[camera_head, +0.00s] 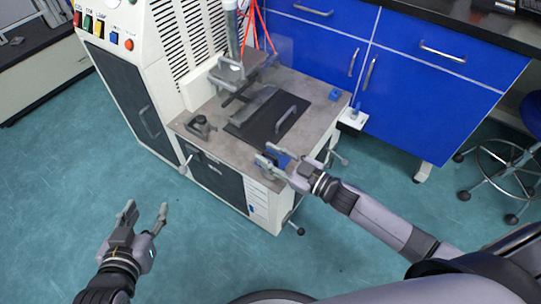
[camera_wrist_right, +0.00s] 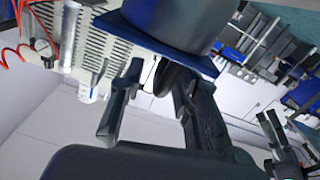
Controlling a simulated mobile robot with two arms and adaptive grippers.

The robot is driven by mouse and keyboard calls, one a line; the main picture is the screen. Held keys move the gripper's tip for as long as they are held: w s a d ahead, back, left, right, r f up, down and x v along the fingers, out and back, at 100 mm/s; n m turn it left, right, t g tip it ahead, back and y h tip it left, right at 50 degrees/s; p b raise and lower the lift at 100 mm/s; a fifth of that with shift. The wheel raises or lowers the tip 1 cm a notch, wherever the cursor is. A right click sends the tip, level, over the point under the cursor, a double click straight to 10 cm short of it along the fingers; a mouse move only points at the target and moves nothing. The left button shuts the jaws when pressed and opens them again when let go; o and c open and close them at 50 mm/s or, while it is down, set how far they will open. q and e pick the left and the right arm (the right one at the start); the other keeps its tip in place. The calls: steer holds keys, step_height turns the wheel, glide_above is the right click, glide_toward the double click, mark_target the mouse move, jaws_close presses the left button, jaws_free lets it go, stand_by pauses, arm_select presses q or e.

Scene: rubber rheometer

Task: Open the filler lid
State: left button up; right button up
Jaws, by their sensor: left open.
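No part is clearly marked as the filler lid. A blue part (camera_head: 277,154) sits at the machine's front right edge, partly hidden by my right gripper (camera_head: 276,159). In the right wrist view, a dark cylinder (camera_wrist_right: 178,18) stands against a blue plate (camera_wrist_right: 125,27), with a black rounded knob (camera_wrist_right: 170,79) below it. The fingers of my right gripper (camera_wrist_right: 156,84) are apart, with the knob between their tips, closer to the right finger; contact is unclear. My left gripper (camera_head: 146,218) is open and empty over the floor, left of the machine.
The machine's grey top (camera_head: 215,145) bears a dark plate (camera_head: 262,121) with a handle. Its white cabinet (camera_head: 150,75) rises at the back left. Blue cupboards (camera_head: 405,85) stand behind, and a stool (camera_head: 508,165) stands at right. The teal floor (camera_head: 80,190) at left is clear.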

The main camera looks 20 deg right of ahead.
steer(key=c, duration=0.7)
jaws_close()
steer(key=shift+w+d, duration=0.1)
